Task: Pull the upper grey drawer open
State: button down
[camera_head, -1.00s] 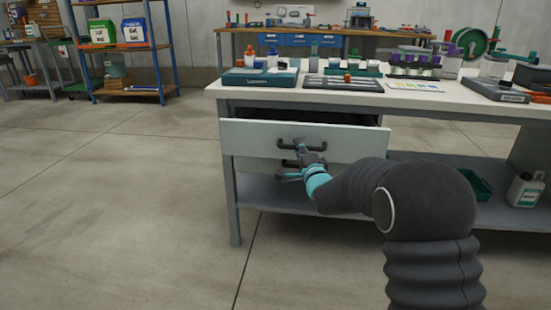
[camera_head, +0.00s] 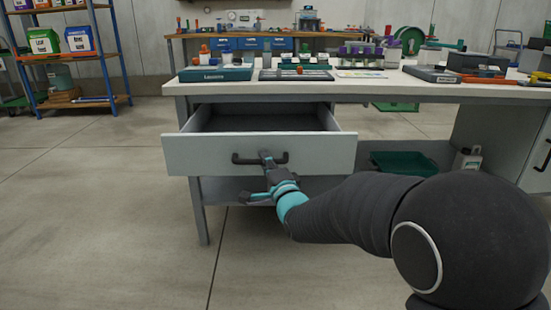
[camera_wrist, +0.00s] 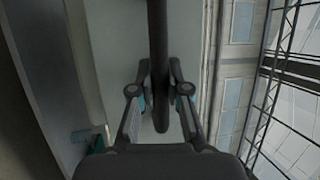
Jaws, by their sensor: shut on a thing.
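The upper grey drawer (camera_head: 215,156) is pulled well out from under the white bench top, and its empty-looking inside (camera_head: 265,122) shows. Its black bar handle (camera_head: 244,159) runs across the drawer front. My gripper (camera_head: 266,160) is shut on the handle near its middle. In the wrist view the dark handle (camera_wrist: 157,50) runs between the two fingers of my gripper (camera_wrist: 160,105), with the pale drawer front (camera_wrist: 115,55) behind it. The lower handle seen earlier is hidden now behind the drawer front and my arm.
The bench top (camera_head: 350,90) carries a teal box (camera_head: 215,74), a dark tray (camera_head: 296,75) and racks of vials. A green tray (camera_head: 400,163) and a white bottle (camera_head: 467,160) stand on the lower shelf. The floor left of the bench is clear.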

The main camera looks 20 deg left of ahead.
jog(key=shift+s+a+g, duration=0.3)
jog(key=shift+s+a, duration=0.3)
jog(key=shift+a, duration=0.15)
jog(key=c, duration=1.1)
grip_release()
jog(key=shift+s+a, duration=0.2)
jog(key=shift+a, duration=0.05)
jog(key=shift+c, duration=0.2)
jog(key=shift+w+d, duration=0.3)
jog(key=shift+d, duration=0.1)
jog(key=v, duration=1.2)
jog(key=shift+f, duration=0.25)
